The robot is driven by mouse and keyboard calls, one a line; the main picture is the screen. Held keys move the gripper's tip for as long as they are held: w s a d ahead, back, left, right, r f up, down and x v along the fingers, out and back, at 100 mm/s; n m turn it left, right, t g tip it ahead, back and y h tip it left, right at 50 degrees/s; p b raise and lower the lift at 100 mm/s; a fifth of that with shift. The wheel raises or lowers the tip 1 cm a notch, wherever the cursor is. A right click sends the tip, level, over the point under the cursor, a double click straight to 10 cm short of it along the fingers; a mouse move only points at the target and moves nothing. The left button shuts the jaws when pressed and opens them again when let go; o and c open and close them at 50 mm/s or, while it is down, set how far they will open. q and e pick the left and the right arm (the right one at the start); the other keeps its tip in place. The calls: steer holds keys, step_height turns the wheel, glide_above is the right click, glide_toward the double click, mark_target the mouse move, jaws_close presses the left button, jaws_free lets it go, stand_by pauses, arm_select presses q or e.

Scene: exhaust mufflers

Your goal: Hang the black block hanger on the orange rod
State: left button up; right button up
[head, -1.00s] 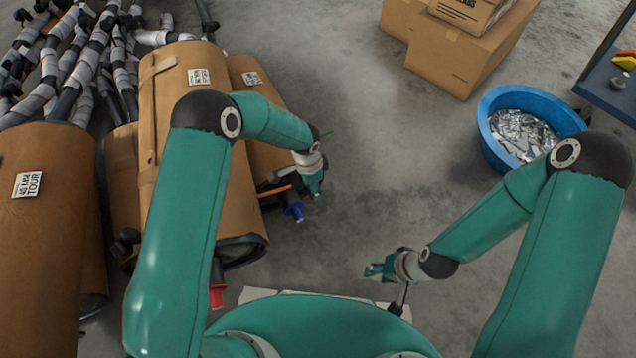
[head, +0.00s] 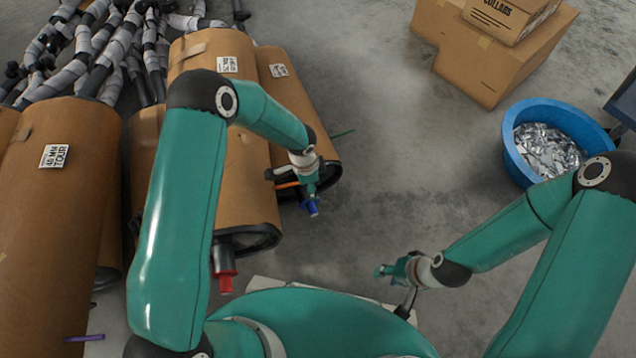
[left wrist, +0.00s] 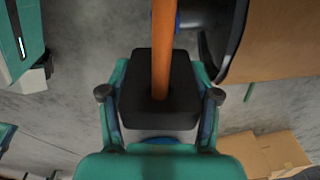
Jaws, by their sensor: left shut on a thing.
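The black block hanger (left wrist: 135,105) is between the fingers of my left gripper (left wrist: 159,95), which is shut on its two sides. In the left wrist view the orange rod (left wrist: 163,45) comes down from the top edge and meets the middle of the block. How far it goes in cannot be told. In the head view my left gripper (head: 307,180) is beside the orange rod (head: 287,185), at the near end of a brown-wrapped muffler (head: 292,95). The hanger is hard to make out there. My right gripper (head: 388,270) is low, away from the mufflers; its jaws are too small to read.
A blue end piece (head: 312,208) is close below my left gripper. A red end piece (head: 225,282) sticks out of another muffler. More wrapped mufflers (head: 60,210) stand at left. A blue tub (head: 515,160) and cardboard boxes (head: 480,65) are at right. Middle floor is clear.

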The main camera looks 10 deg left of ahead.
mark_target(293, 185)
arm_select(q)
steer(key=shift+s+a+f+b, duration=0.1)
steer(key=shift+s+a, duration=0.3)
steer(key=shift+a, duration=0.3)
steer(key=shift+s+a+f+b, duration=0.15)
steer(key=shift+s+a, duration=0.25)
steer(key=shift+a, duration=0.35)
steer(key=shift+s+a+f+b, duration=0.1)
steer(key=shift+s+a, duration=0.3)
steer(key=shift+a, duration=0.3)
steer(key=shift+r, duration=0.1)
steer(key=o, duration=1.2)
steer(key=shift+w+d, duration=0.1)
steer(key=shift+w+r, duration=0.1)
steer(key=shift+r, duration=0.05)
